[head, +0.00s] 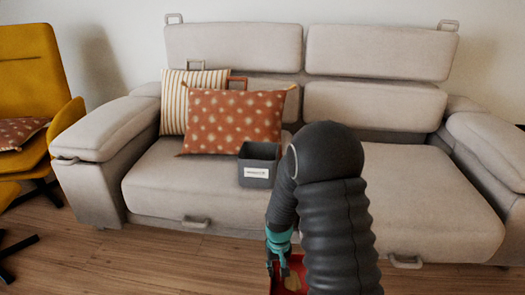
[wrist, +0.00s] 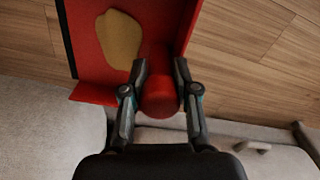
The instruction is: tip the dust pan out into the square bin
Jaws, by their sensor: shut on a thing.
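The red dust pan (head: 291,283) shows in the head view low in front of the sofa, partly hidden by my arm. In the wrist view the pan (wrist: 95,68) fills the upper left, with a tan patch of dust (wrist: 118,38) lying on it. My gripper (wrist: 160,75) is shut on the pan's round red handle; in the head view my gripper (head: 279,262) is partly covered by my arm. The grey square bin (head: 257,172) with a white label stands upright on the sofa seat, its opening facing up. The pan is apart from the bin, nearer and lower.
The beige sofa (head: 180,190) spans the view. A red dotted cushion (head: 235,118) and a striped cushion (head: 172,105) lean behind the bin. A yellow chair (head: 30,75) stands at left. The wooden floor (head: 130,260) in front is mostly clear.

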